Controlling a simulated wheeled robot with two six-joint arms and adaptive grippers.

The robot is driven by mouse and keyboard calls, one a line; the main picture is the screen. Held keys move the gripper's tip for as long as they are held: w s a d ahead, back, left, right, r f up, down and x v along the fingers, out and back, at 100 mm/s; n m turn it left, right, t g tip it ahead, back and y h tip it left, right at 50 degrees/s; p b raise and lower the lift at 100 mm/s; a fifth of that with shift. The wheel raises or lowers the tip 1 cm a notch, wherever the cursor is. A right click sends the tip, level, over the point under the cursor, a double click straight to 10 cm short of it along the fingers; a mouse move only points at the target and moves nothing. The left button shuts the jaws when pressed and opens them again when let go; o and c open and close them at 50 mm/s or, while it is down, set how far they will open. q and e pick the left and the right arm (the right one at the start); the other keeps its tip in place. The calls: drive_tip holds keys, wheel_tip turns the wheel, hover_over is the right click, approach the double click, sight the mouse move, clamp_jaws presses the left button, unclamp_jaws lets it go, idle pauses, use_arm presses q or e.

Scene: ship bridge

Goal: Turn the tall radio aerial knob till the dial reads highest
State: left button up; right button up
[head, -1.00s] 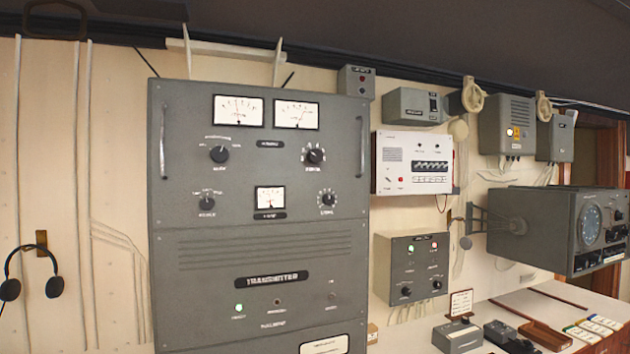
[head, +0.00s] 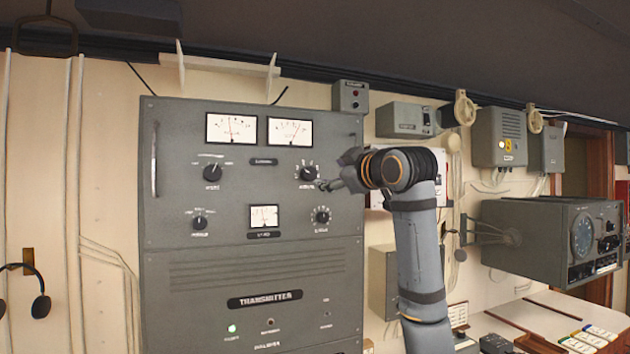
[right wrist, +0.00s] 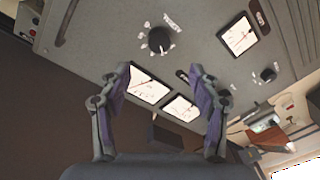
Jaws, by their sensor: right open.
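The tall radio is the grey cabinet marked TRANSMITTER (head: 250,258). Its upper right black knob (head: 308,174) has a pale scale; the label is too small to read surely. This knob (right wrist: 160,40) shows in the right wrist view, just beyond my fingertips. Two white dials sit above, a left one (head: 231,128) with its needle near the middle and a right one (head: 289,132) with its needle right of the middle. My right gripper (head: 328,184) is open and empty, close to the upper right knob, with no clear contact. My left gripper is out of view.
Other knobs are at the upper left (head: 212,173), lower left (head: 200,223) and lower right (head: 321,216), around a small dial (head: 264,216). Grey boxes, including a radar-like set (head: 555,237), stand to the right. My right arm covers part of a white panel.

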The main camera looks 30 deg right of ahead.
sight(311, 173)
drive_tip(key=w+p, duration=0.2)
drive_tip(key=w, duration=0.1)
drive_tip(key=w+d+p, duration=0.1)
drive_tip(key=w+p, duration=0.1)
drive_tip(key=w, duration=0.2)
drive_tip(key=w+p, duration=0.2)
drive_tip(key=w, duration=0.1)
drive_tip(key=shift+w+d+r, duration=0.15)
drive_tip(key=shift+d+r, duration=0.05)
drive_tip(key=shift+r, duration=0.05)
drive_tip(key=shift+w+f, duration=0.2)
drive_tip(key=shift+w, duration=0.15)
drive_tip(key=shift+s, duration=0.1)
drive_tip(key=shift+c, duration=1)
drive_tip(key=c, duration=1)
